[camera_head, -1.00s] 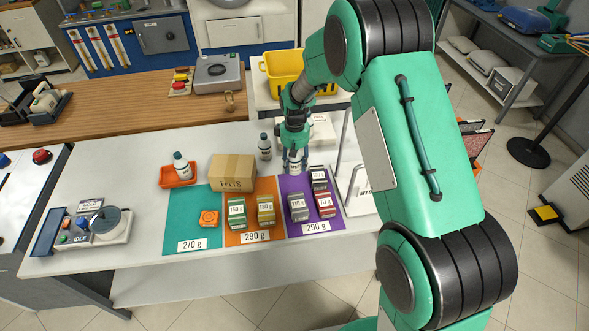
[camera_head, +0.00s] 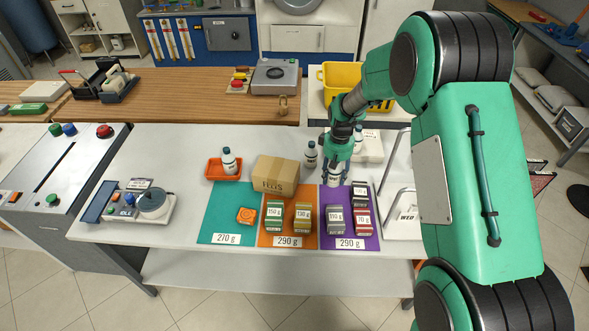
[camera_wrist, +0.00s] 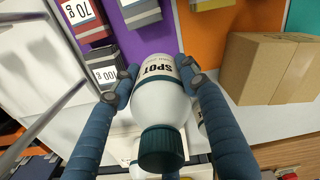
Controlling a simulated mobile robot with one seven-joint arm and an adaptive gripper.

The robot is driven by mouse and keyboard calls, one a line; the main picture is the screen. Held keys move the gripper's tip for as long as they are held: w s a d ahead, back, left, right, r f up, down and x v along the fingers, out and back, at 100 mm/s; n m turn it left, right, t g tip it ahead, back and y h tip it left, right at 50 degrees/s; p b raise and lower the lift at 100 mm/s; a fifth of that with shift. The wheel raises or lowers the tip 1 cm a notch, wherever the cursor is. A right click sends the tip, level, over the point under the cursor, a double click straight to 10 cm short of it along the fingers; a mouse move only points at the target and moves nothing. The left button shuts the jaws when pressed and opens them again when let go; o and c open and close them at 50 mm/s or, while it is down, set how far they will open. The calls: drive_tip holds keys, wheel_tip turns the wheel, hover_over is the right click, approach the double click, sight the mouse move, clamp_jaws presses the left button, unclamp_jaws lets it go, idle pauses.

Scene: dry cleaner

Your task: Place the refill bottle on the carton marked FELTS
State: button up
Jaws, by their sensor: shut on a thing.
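My gripper (camera_head: 336,170) is shut on a white bottle (camera_head: 333,181) with a dark green cap. In the wrist view my gripper (camera_wrist: 157,85) has a finger on each side of this bottle (camera_wrist: 160,95), whose label reads SPOT. The bottle is at the back edge of the purple mat; I cannot tell whether it touches the table. The brown carton (camera_head: 275,175) marked FELTS stands to its left, behind the orange mat. The carton (camera_wrist: 270,68) is at the right in the wrist view, apart from the bottle. Its top looks clear.
Another white bottle (camera_head: 311,153) stands between carton and gripper, and one (camera_head: 229,160) stands in an orange tray (camera_head: 213,175). Labelled weights lie on the orange mat (camera_head: 287,222) and purple mat (camera_head: 337,199). A metal-framed stand (camera_head: 402,225) is at the right. A yellow bin (camera_head: 342,75) stands behind.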

drive_tip(key=s+a+r, duration=0.2)
drive_tip(key=s+a, duration=0.2)
drive_tip(key=a, duration=0.4)
drive_tip(key=s+a+r, duration=0.3)
drive_tip(key=s+a, duration=0.1)
drive_tip(key=a, duration=0.4)
drive_tip(key=shift+p, duration=0.4)
drive_tip(key=shift+a+f, duration=0.1)
drive_tip(key=b, duration=0.1)
hover_over(276, 168)
drive_tip(key=shift+s+d+f, duration=0.2)
drive_tip(key=shift+s+f, duration=0.15)
drive_tip(key=shift+f, duration=0.35)
drive_tip(key=shift+w+a, duration=0.15)
drive_tip(key=shift+w, duration=0.15)
drive_tip(key=shift+f+b, duration=0.45)
drive_tip(key=shift+f, duration=1.35)
